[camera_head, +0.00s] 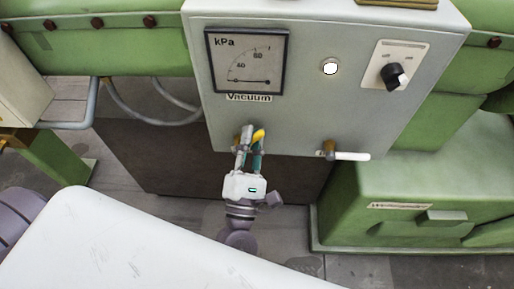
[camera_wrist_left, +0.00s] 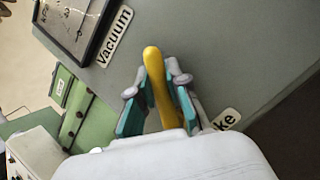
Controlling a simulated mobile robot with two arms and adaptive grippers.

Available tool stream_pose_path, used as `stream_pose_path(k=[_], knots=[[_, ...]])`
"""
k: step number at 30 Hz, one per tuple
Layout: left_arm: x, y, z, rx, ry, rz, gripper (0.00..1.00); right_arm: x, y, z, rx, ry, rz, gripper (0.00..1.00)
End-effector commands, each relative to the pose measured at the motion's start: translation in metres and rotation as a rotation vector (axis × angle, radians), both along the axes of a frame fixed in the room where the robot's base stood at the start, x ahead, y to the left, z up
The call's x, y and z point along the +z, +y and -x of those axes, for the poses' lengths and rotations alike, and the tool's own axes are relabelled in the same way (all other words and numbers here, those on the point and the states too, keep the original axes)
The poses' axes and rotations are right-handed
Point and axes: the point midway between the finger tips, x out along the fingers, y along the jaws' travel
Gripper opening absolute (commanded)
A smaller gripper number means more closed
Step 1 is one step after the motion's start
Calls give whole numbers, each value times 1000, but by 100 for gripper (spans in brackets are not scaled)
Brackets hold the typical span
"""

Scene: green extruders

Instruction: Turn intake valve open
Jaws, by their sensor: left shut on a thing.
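The yellow valve handle (camera_head: 259,135) is at the lower edge of the grey control box, below the Vacuum label. In the left wrist view, the handle (camera_wrist_left: 153,62) runs between the teal-padded fingers, its rounded end sticking out beyond them. My left gripper (camera_head: 250,145) is shut on the handle; its fingers also show in the wrist view (camera_wrist_left: 157,92). The gripper hides the valve body and most of the handle in the head view. A label ending in "ke" (camera_wrist_left: 227,119) is partly hidden beside the gripper. My right gripper is not in view.
The grey box (camera_head: 300,110) carries a kPa gauge (camera_head: 247,60), a white round light (camera_head: 330,67) and a black knob (camera_head: 393,76). A second valve with a white handle (camera_head: 352,156) is to the right. Green machinery (camera_head: 420,190) stands at the right.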

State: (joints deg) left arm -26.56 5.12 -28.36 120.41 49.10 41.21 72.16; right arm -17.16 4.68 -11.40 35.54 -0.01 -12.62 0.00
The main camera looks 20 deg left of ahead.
Motion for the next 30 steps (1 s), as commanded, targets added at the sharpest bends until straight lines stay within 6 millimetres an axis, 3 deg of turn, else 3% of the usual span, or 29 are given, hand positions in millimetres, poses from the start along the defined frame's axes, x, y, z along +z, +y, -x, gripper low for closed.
stream_pose_path(k=[1, 15, 30], knots=[[-4, 2, 0, 0, -13, 48, 0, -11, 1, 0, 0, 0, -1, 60], [5, 17, 5, -1, -126, 441, 0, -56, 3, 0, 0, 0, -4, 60], [9, 21, 6, 0, -179, 631, 0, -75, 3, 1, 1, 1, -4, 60]])
